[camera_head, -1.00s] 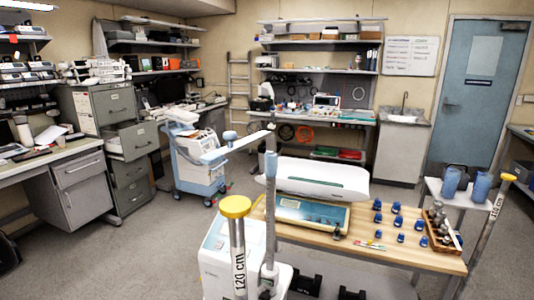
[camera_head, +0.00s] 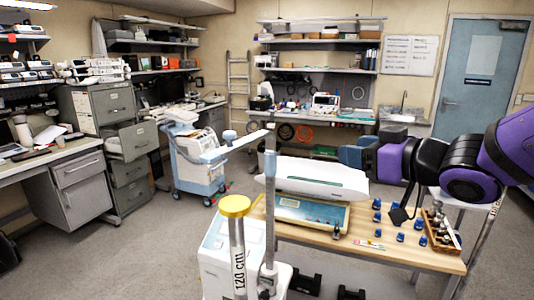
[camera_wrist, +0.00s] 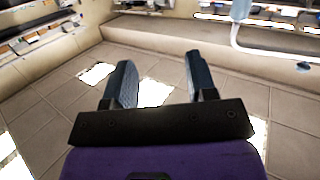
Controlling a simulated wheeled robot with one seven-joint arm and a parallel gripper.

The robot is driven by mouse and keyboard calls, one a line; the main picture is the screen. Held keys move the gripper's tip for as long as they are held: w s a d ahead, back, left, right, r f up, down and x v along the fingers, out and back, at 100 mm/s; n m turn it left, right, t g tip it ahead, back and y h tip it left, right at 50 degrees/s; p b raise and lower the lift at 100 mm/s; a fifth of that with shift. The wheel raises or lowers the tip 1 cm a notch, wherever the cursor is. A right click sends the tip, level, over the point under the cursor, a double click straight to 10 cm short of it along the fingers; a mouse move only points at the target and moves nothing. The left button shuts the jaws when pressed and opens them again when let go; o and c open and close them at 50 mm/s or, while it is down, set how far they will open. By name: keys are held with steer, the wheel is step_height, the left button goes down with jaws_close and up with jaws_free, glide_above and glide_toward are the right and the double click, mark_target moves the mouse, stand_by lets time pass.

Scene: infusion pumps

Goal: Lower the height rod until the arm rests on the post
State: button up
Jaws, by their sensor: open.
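The height rod (camera_head: 270,195) stands upright on a white scale column. Its horizontal arm (camera_head: 238,144), pale blue and white, reaches left from near the rod's top. The post (camera_head: 237,245) has a yellow cap and a "120 cm" label. It stands in front and left of the rod, and the arm is well above its cap in the picture. My gripper (camera_head: 356,152) is at the right in the head view, apart from the rod and arm. The wrist view shows its two dark blue fingers (camera_wrist: 160,72) apart, with nothing between them but floor.
A wooden table (camera_head: 390,257) holds a white baby scale (camera_head: 315,178), blue weights (camera_head: 400,237) and a weight rack (camera_head: 440,228). A blue-white cart (camera_head: 200,165) stands behind the arm. Open floor lies at the left. My arm covers much of the right side.

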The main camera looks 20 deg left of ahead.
steer(key=s+a+f+n+g+y, duration=0.2)
steer(key=s+a+n+g+y, duration=0.3)
steer(key=a, duration=0.3)
steer(key=m, duration=0.1)
glide_above(274, 199)
steer(key=a, duration=0.3)
steer(key=shift+w+d+r+h, duration=0.15)
steer(key=shift+w+d+h, duration=0.05)
steer(key=shift+w+h, duration=0.2)
steer(key=c, duration=0.7)
step_height(274, 199, down, 9)
steer(key=shift+f, duration=0.2)
steer(key=shift+c, duration=0.2)
